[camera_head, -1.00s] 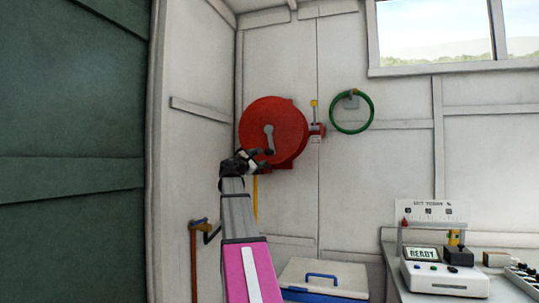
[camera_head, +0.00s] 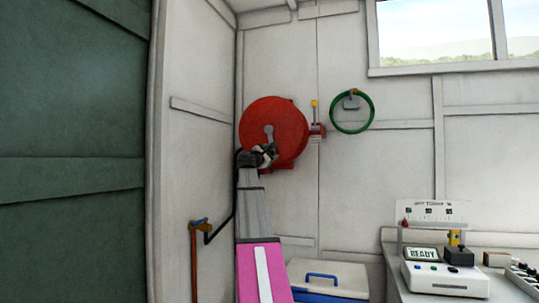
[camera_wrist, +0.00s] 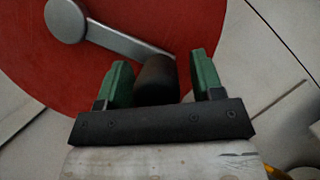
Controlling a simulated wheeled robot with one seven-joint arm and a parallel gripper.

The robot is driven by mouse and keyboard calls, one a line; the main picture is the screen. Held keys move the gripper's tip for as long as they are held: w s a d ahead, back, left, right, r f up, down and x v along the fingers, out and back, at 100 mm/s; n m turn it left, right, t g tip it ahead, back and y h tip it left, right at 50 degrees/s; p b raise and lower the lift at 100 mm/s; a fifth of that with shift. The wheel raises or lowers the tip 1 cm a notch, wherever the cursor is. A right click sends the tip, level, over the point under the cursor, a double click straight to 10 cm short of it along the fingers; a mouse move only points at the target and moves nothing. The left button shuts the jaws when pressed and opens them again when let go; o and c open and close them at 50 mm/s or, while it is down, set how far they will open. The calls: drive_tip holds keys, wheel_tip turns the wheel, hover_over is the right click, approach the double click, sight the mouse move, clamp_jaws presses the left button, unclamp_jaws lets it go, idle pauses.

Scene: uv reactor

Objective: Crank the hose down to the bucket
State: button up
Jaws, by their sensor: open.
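A red hose reel (camera_head: 262,112) is mounted on the back wall, with a grey crank arm (camera_head: 269,134) on its face. In the wrist view the crank arm (camera_wrist: 125,40) runs from a round hub to a dark cylindrical handle (camera_wrist: 156,80). My gripper (camera_head: 268,152) is at the lower part of the reel. In the wrist view its two green fingers (camera_wrist: 161,78) stand open, one on each side of the handle, with small gaps visible. No bucket can be made out, and my arm covers the area below the reel.
A valve lever (camera_head: 316,130) and a green ring (camera_head: 369,112) are on the wall right of the reel. A tap with a dark pipe (camera_head: 207,234) is at lower left. A white box with a blue handle (camera_head: 330,274) stands below, beside a bench with a READY device (camera_head: 440,272).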

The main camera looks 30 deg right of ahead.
clamp_jaws()
drive_tip(key=shift+s, duration=0.15)
